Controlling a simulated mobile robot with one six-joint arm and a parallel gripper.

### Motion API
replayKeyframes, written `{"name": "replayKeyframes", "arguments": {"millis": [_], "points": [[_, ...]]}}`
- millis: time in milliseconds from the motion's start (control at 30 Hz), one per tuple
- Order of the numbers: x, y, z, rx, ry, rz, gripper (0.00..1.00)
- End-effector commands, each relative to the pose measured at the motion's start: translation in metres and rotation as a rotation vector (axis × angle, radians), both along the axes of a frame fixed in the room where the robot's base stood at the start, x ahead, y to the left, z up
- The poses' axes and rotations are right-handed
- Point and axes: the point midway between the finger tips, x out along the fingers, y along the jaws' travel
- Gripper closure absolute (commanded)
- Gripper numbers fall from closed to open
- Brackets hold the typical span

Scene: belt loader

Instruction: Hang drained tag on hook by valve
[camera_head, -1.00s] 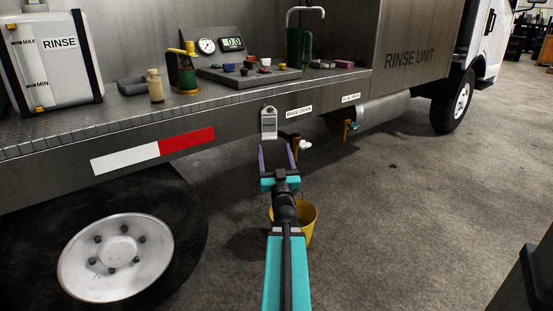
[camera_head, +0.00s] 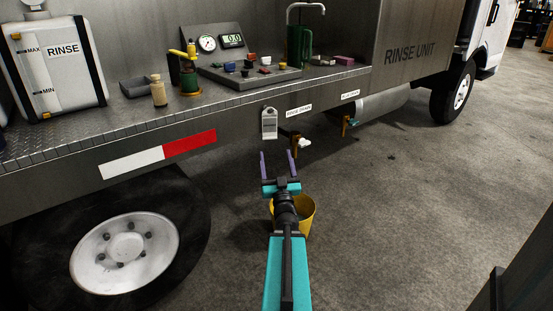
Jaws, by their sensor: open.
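A pale grey tag (camera_head: 269,124) hangs flat against the truck bed's side edge, left of a small white label (camera_head: 299,110) that seems to read RINSE DRAIN. The writing on the tag is too small to read. Below and right of that label is a brass valve (camera_head: 294,150) with a white handle (camera_head: 304,143). I cannot make out a free hook.
A yellow bucket (camera_head: 306,214) stands on the floor, partly behind my arm. The truck bed (camera_head: 110,130) carries a rinse tank (camera_head: 62,70), gauges, a pump sprayer (camera_head: 188,75) and a tray of small parts. A wheel (camera_head: 125,255) is at lower left. Floor is clear to the right.

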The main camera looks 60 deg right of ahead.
Motion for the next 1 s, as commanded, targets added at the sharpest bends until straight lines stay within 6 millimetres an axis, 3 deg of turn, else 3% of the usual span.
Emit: {"name": "replayKeyframes", "arguments": {"millis": [1000], "points": [[-0.012,0.013,-0.004,0.0,-0.002,-0.005,0.32]]}}
